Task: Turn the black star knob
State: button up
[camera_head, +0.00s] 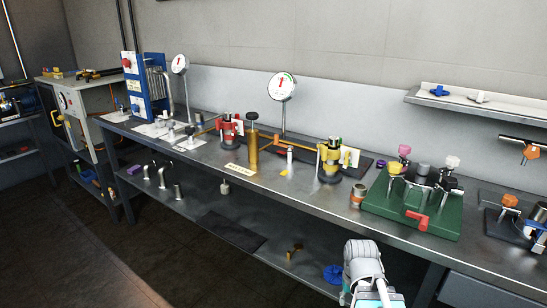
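A black knob (448,169) stands on the green block (410,219) at the right of the bench, among knobs of other colours. Its exact shape is too small to tell. Another black knob (253,116) tops the brass cylinder (252,150) near the middle of the bench. I cannot tell which of them is the star knob. Part of my arm shows at the bottom, in front of the bench and apart from both knobs. My gripper's fingers do not show.
The green block also bears a pink knob (404,150), a white knob (452,161), a yellow knob (396,168) and a red handle (417,220). A copper-coloured can (358,196) stands left of it. A wall shelf (480,101) overhangs behind. The lower shelf holds a blue wheel (333,273).

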aim_at(190, 130)
jog(key=u, duration=0.55)
jog(key=k, duration=1.35)
jog(key=u, duration=0.85)
jog(key=i, duration=1.3)
jog(key=z, duration=0.5)
jog(key=i, duration=0.65)
jog(key=z, duration=0.65)
